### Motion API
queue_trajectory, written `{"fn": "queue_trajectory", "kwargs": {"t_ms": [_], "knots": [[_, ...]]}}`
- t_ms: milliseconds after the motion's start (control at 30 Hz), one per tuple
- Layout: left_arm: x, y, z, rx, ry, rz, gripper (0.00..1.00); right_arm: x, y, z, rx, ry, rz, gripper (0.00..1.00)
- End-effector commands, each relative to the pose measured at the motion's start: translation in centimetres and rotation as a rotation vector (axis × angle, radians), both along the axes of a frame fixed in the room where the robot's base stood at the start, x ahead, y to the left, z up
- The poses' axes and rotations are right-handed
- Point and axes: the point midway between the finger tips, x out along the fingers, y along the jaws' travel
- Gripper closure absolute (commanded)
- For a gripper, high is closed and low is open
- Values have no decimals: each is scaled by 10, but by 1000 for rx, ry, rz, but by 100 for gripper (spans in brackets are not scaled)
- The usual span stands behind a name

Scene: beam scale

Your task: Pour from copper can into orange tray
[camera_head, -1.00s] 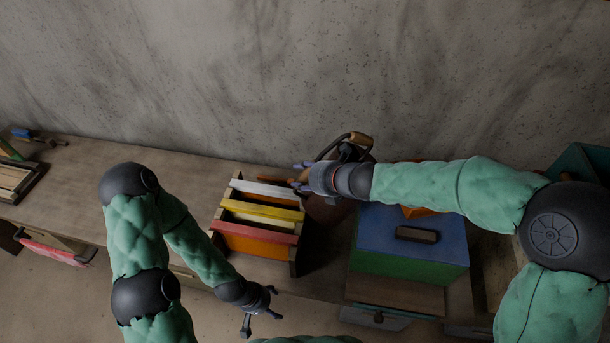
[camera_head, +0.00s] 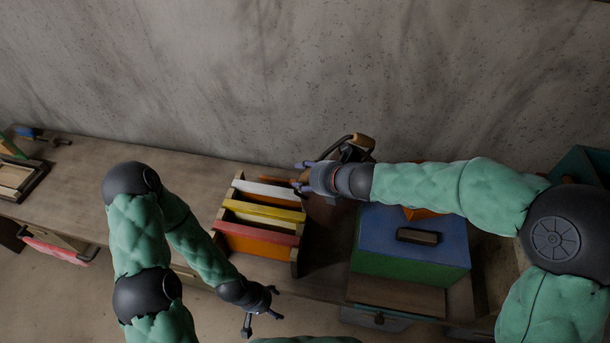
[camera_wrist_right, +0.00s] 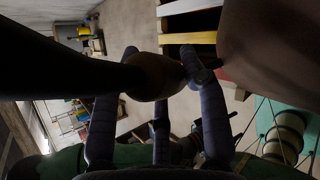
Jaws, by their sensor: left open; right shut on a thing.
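The copper can (camera_head: 318,212) is dark brown in the head view, largely hidden behind my right gripper (camera_head: 303,177). Its dark hoop handle with a wooden grip (camera_head: 364,142) rises above my wrist. In the right wrist view, the gripper (camera_wrist_right: 160,85) is shut around a dark handle part with a brown grip (camera_wrist_right: 158,76); the can's brown body (camera_wrist_right: 272,45) fills the upper right. An orange piece, perhaps the orange tray (camera_head: 425,213), shows on the blue lid, mostly covered by my right forearm. My left gripper (camera_head: 262,318) is open and empty, low in front of the bench.
A wooden box of coloured frames (camera_head: 252,244) stands left of the can. A blue-lidded green box (camera_head: 410,268) with a dark handle stands to the right. The concrete wall is close behind.

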Motion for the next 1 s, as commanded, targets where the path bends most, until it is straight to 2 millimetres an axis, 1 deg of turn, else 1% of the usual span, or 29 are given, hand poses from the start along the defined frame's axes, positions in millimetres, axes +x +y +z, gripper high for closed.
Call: {"fn": "queue_trajectory", "kwargs": {"t_ms": [33, 800, 1000], "knots": [[0, 0, 6, 0, 0, 0, 27, 2, 0, 9, 0, -8, 1, 100], [0, 0, 51, 0, 0, 0, 27, 2, 0, 54, 0, -8, 1, 100], [0, 0, 58, 0, 0, 0, 27, 2, 0, 61, 0, -8, 1, 100]]}}
